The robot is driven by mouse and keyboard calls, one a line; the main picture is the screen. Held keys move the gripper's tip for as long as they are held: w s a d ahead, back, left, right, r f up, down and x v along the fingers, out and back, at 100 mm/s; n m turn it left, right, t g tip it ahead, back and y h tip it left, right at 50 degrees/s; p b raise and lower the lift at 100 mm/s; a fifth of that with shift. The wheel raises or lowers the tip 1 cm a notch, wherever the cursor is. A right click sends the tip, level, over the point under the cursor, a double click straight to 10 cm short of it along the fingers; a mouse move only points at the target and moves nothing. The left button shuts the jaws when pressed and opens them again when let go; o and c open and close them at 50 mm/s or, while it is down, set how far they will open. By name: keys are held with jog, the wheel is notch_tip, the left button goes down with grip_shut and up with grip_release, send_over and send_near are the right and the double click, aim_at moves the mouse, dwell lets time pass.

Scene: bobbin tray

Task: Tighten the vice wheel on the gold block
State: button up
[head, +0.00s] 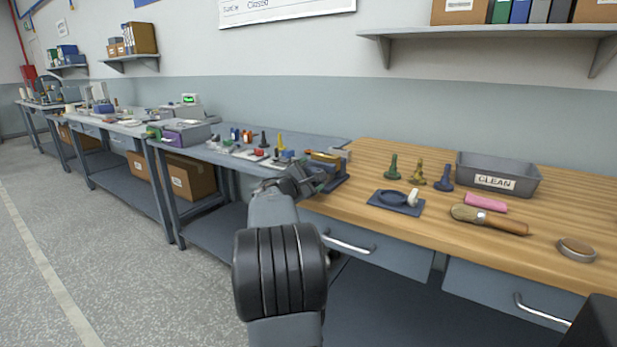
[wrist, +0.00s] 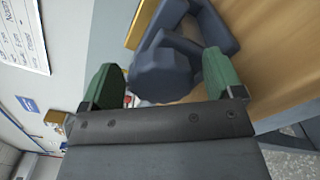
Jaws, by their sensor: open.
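The vice (head: 338,183) is dark blue and stands at the left end of the wooden bench top. The gold block (head: 325,156) lies at its top, and a thin yellow edge of it shows in the wrist view (wrist: 141,22). The vice wheel (wrist: 163,76) is a dark blue-grey faceted knob in the wrist view; in the head view my gripper hides it. My gripper (head: 308,181) is open at the vice's near left side. Its green fingers stand on either side of the wheel, with a visible gap at least on the right.
Small items crowd the grey bench to the left.

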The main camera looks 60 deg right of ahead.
jog(key=a, duration=1.3)
jog(key=shift+a+p, duration=0.4)
jog(key=shift+p, duration=0.05)
